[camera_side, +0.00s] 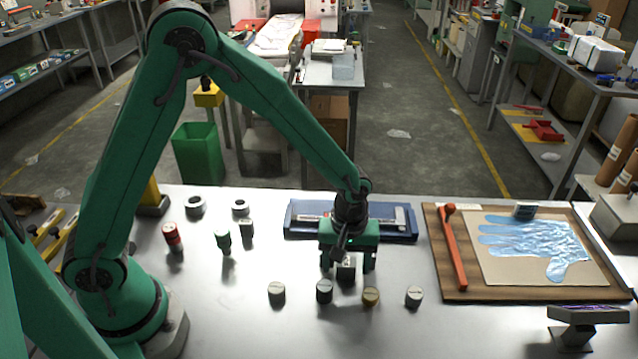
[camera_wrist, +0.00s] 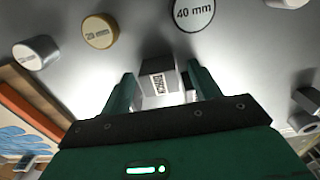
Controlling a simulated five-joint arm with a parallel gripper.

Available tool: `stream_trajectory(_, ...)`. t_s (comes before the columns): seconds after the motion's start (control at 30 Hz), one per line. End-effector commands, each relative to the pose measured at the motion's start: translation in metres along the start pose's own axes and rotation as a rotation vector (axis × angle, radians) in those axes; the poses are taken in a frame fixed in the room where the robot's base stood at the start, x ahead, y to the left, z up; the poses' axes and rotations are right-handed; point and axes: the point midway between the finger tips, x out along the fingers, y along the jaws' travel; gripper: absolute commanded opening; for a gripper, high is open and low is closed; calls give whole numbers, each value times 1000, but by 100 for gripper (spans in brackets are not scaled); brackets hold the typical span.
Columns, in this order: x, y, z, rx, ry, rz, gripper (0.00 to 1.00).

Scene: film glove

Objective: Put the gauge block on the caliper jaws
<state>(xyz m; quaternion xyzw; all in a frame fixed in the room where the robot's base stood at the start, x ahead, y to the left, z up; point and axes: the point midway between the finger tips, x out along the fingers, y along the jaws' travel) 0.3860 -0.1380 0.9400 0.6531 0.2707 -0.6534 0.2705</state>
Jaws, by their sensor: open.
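A small grey metal block with a printed label, which looks like the gauge block (camera_side: 346,272), stands on the bench. My gripper (camera_side: 347,264) is directly above and around it, pointing down, with its green fingers apart. In the wrist view the block (camera_wrist: 158,82) sits between the two fingertips (camera_wrist: 160,72), with a visible gap on at least the right side. A silver caliper (camera_side: 402,217) lies in a blue case (camera_side: 298,230) behind my gripper. My gripper and wrist hide the middle of the caliper, and I cannot make out its jaws clearly.
Several short round plugs, such as a yellow one (camera_side: 371,296), stand close in front of my gripper. A wooden board (camera_side: 463,292) with a red lever (camera_side: 454,250) and a blue film glove (camera_side: 540,245) lies right. Small cylinders and rings stand left.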

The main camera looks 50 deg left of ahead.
Motion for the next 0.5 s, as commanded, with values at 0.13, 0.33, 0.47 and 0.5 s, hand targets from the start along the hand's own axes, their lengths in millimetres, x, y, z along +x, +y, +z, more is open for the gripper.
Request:
stream_trajectory(0.13,1,0,0,0,0,0,62)
stream_trajectory(0.33,1,0,0,0,0,0,62)
stream_trajectory(0.47,1,0,0,0,0,1,62)
stream_trajectory(0.5,1,0,0,0,0,1,62)
